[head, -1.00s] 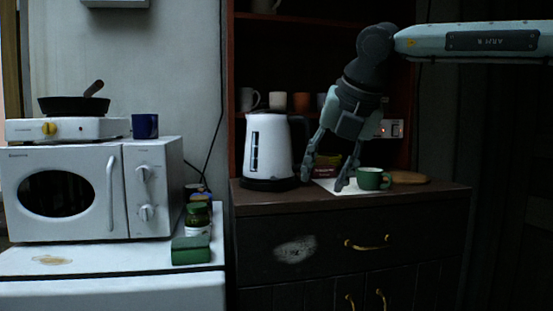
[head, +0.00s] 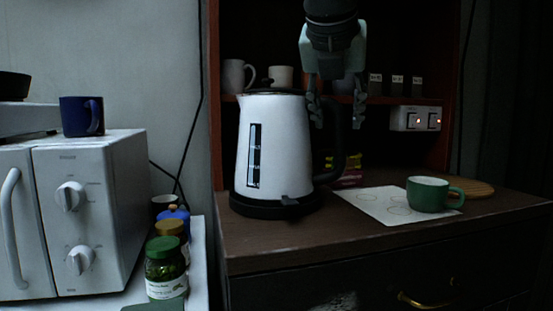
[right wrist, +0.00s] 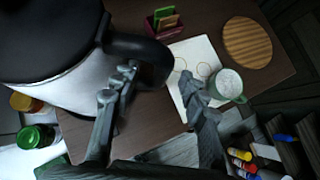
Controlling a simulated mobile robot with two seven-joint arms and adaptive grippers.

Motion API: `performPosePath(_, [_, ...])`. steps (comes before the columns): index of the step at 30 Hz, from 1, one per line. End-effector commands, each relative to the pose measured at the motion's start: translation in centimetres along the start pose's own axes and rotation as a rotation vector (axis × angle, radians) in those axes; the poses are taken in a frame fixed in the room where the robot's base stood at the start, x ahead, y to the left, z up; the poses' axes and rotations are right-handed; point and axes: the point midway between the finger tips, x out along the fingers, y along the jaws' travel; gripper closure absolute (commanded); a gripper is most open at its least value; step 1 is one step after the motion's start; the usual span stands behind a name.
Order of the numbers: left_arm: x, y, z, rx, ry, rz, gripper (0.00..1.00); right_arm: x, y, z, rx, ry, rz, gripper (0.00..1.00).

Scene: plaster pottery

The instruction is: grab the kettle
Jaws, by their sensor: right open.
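The white kettle (head: 272,145) with a black handle (head: 338,140) stands upright on its black base (head: 270,206) on the dark cabinet top. Its body also fills the upper left of the right wrist view (right wrist: 60,85), with the handle (right wrist: 140,52) pointing right. My right gripper (head: 337,108) is open above and around the top of the handle in the head view. In the right wrist view, my right gripper (right wrist: 160,82) has one finger close to the kettle body and handle and the other over the paper; contact cannot be told. My left gripper is not in view.
A green mug (head: 428,195) stands on a white sheet (head: 380,207) right of the kettle, with a round wooden board (head: 473,188) behind. A white microwave (head: 85,215) and several jars (head: 166,268) are at the left. Shelves with mugs (head: 233,76) rise behind.

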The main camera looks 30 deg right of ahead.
Motion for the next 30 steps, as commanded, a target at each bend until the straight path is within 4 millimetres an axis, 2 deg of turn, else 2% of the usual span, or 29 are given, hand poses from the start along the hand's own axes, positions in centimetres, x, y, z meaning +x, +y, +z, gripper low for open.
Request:
performPosePath(5, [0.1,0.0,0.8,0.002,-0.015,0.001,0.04,0.8,0.0,0.0,-0.001,0.002,0.000,0.56])
performPosePath(13, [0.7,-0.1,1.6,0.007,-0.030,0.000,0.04,3.9,-0.3,-0.1,-0.001,0.004,0.000,0.56])
performPosePath(16, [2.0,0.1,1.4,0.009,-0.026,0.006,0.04,5.5,-0.5,-0.3,-0.001,0.006,0.000,0.56])
performPosePath(21, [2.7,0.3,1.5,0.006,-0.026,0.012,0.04,7.5,-0.5,-0.4,-0.001,0.003,0.000,0.56])
performPosePath(29, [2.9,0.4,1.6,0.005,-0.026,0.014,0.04,7.9,-0.5,-0.4,-0.001,0.001,0.001,0.56])
performPosePath(30, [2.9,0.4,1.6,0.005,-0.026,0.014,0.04,7.8,-0.5,-0.4,-0.001,0.001,0.001,0.59])
